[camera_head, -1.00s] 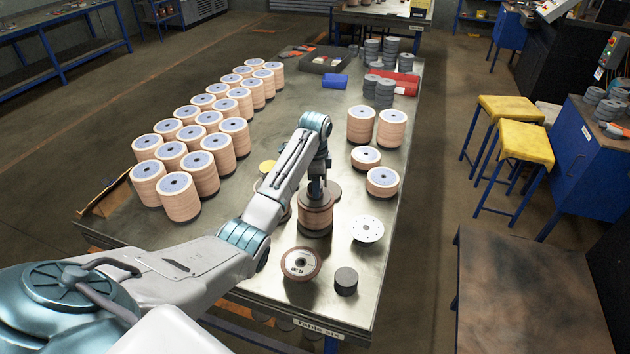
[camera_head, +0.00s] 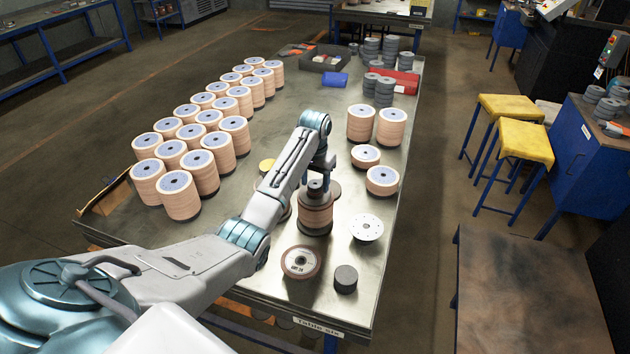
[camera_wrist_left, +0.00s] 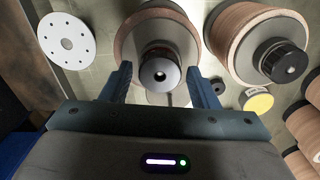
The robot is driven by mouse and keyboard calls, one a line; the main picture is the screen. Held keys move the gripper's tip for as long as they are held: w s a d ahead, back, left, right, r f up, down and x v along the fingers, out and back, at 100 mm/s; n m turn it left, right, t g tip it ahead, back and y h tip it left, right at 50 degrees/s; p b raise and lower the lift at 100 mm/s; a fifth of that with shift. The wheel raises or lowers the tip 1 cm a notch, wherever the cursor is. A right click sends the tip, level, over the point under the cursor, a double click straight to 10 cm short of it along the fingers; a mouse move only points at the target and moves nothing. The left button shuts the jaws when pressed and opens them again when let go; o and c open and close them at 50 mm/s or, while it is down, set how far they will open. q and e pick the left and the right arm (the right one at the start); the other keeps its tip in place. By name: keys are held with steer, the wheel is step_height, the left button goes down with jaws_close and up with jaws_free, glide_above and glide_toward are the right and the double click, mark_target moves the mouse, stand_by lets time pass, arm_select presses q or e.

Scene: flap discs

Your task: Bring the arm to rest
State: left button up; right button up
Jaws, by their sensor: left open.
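My left gripper (camera_wrist_left: 162,85) is open in the left wrist view. Its two fingers stand apart, with a stack of flap discs (camera_wrist_left: 160,35) topped by a dark knob (camera_wrist_left: 160,75) showing between and beyond them. In the head view, my left arm reaches in from the left. The wrist end (camera_head: 321,165) is above and slightly behind the same stack (camera_head: 315,215), and the fingers are largely hidden there. The stack stands upright on the metal table (camera_head: 290,130). My right gripper is not in view.
A white perforated disc (camera_head: 367,228), a flap disc lying flat (camera_head: 301,262) and a small dark cylinder (camera_head: 345,279) lie near the front of the table. Several disc stacks (camera_head: 200,170) fill the left side. More stacks (camera_head: 391,127) stand at the right.

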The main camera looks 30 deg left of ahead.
arm_select(q)
steer(key=n, duration=0.3)
